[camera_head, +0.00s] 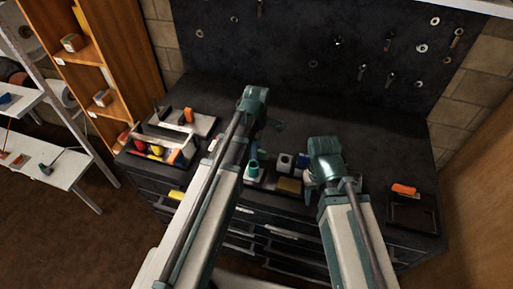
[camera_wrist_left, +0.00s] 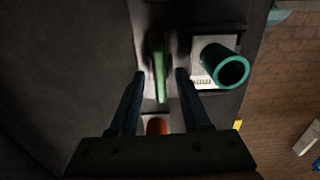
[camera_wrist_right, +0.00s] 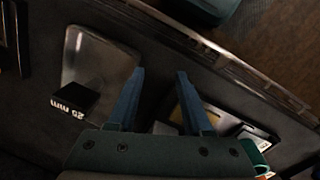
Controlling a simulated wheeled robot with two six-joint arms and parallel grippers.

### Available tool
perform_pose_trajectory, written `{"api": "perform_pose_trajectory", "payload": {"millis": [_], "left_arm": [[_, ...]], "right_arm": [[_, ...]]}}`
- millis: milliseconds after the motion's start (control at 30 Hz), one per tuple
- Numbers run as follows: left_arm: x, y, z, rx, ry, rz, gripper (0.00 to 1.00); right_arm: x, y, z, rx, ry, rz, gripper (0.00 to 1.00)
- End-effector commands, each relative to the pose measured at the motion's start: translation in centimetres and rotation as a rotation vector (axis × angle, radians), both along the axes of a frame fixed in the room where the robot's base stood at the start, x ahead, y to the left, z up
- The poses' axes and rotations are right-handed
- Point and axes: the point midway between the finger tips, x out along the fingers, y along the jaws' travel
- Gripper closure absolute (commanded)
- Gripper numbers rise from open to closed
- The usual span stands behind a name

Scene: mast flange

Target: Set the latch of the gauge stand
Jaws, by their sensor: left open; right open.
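My left gripper (camera_wrist_left: 160,72) is open. In the left wrist view a green lever-like bar (camera_wrist_left: 160,76) lies between its fingers, with gaps on both sides. An orange-red end (camera_wrist_left: 156,127) shows on a pale part just below that bar. A teal tube (camera_wrist_left: 232,69) stands on a white plate to the right; the tube also shows in the head view (camera_head: 253,168). I cannot tell for sure which part is the gauge stand's latch. My right gripper (camera_wrist_right: 162,72) is open and empty over the bench; a pale plate (camera_wrist_right: 98,62) with a black "25 mm" block (camera_wrist_right: 75,97) lies left of it.
The dark bench stands against a pegboard (camera_head: 300,50). A grey block (camera_head: 284,162) and a brown block (camera_head: 289,185) sit between my arms. Several coloured tools lie at the bench's left, including a red one (camera_head: 139,146). An orange-handled tool (camera_head: 404,189) lies on the right.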

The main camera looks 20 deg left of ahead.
Motion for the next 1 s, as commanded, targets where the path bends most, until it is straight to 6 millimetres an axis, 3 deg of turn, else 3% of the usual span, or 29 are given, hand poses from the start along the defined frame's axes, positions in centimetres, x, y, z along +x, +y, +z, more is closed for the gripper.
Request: {"api": "perform_pose_trajectory", "payload": {"millis": [800, 1000], "left_arm": [[0.0, 0.0, 11.7, 0.0, 0.0, 0.0, 0.53], [0.0, 0.0, 13.3, 0.0, 0.0, 0.0, 0.53]], "right_arm": [[0.0, 0.0, 11.7, 0.002, 0.0, -0.008, 0.5], [0.0, 0.0, 13.3, 0.003, 0.0, -0.012, 0.5]]}}
